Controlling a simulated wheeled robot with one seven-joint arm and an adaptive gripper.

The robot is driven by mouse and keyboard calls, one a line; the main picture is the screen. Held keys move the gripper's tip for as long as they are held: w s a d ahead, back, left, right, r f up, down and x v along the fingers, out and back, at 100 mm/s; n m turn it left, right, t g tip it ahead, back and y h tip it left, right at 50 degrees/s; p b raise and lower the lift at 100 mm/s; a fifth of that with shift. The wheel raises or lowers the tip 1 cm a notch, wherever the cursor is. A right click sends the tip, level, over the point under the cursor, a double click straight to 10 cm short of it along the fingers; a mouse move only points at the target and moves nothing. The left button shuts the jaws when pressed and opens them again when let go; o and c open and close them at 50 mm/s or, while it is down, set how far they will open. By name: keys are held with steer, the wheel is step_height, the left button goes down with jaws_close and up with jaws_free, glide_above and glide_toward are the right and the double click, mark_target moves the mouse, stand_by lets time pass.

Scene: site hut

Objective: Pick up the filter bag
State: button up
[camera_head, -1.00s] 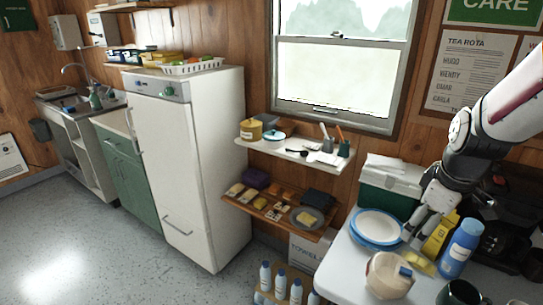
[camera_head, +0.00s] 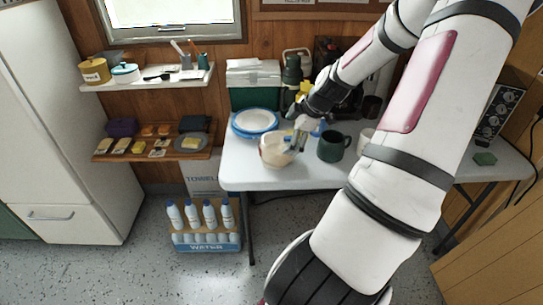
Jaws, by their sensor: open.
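I cannot pick out a filter bag with certainty. A cream, rounded, bowl-like thing (camera_head: 274,154) sits on the white table near its left front, and what lies inside it is too small to tell. My gripper (camera_head: 297,139) is open, pointing down over the right side of this cream thing. Whether its fingertips touch anything cannot be told. My wrist and arm hide part of the table behind and to the right.
Blue-rimmed plates (camera_head: 254,120) and a green box with a white lid (camera_head: 254,86) stand behind. A dark mug (camera_head: 331,148) is close on the right. The white table's (camera_head: 238,175) front left is clear. Wall shelves (camera_head: 155,150) hold small items; a water crate (camera_head: 207,243) is on the floor.

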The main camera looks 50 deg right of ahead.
mark_target(275, 150)
steer(key=b+x, duration=0.2)
steer(key=x, duration=0.9)
steer(key=shift+w+f+b, duration=0.1)
steer(key=shift+f+b, duration=0.15)
steer(key=shift+b, duration=0.1)
steer(key=shift+c, duration=0.2)
steer(key=c, duration=1)
